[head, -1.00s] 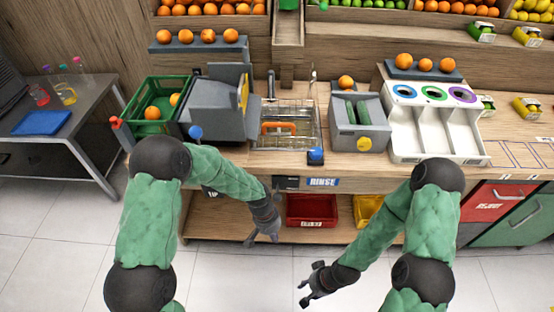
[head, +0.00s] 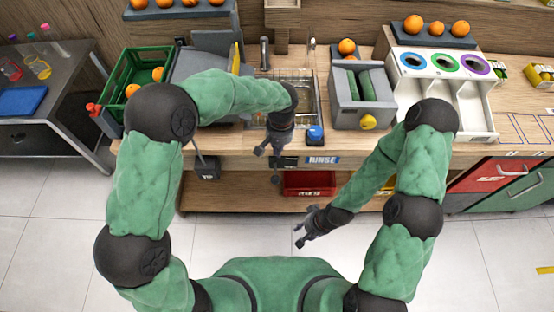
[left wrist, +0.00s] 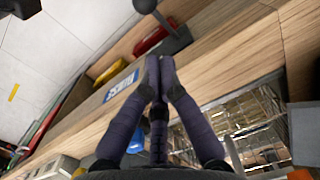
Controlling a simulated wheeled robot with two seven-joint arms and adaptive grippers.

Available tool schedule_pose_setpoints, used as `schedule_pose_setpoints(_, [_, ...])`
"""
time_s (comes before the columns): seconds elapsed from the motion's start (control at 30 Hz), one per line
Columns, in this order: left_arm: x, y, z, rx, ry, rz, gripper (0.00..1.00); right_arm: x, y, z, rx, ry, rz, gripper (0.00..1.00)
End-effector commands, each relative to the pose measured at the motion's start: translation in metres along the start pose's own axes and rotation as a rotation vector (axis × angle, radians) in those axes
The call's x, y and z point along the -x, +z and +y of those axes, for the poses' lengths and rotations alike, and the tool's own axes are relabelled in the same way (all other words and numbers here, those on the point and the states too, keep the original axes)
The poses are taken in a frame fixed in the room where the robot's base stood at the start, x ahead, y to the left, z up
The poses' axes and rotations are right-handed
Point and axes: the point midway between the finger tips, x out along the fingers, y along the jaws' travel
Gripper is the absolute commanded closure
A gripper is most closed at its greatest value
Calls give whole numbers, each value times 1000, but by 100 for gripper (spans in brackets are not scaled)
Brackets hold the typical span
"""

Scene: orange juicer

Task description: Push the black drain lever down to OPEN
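The black drain lever, a ball-ended rod on a dark base (left wrist: 178,40), shows at the counter's front edge in the left wrist view. In the head view a dark ball (head: 276,180), seemingly its knob, hangs below the edge. My left gripper (head: 268,151) is over the front edge by the sink (head: 306,97). In the left wrist view its fingertips (left wrist: 159,60) look together and empty, pointing at the lever base with a seeming small gap. Contact is not clear. My right gripper (head: 298,236) looks open and empty, low in front of the counter.
A blue button (head: 315,134) and the RINSE label (head: 322,160) are right of my left gripper. A grey juicer (head: 362,100) stands beyond. A red bin (head: 310,183) is on the shelf below. The floor in front is clear.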

Motion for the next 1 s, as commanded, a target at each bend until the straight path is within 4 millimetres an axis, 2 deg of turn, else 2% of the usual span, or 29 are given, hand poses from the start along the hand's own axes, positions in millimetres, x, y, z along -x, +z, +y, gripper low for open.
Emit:
schedule_pose_setpoints(0.53, [-83,1,0,1,1,-3,100,-23,-1,8,0,0,1,60])
schedule_pose_setpoints(0.73, [-96,0,0,0,0,-2,100,-26,-1,9,0,0,1,60])
schedule_pose_setpoints(1.0, [-98,0,0,0,1,-1,100,-26,-1,9,0,0,1,60])
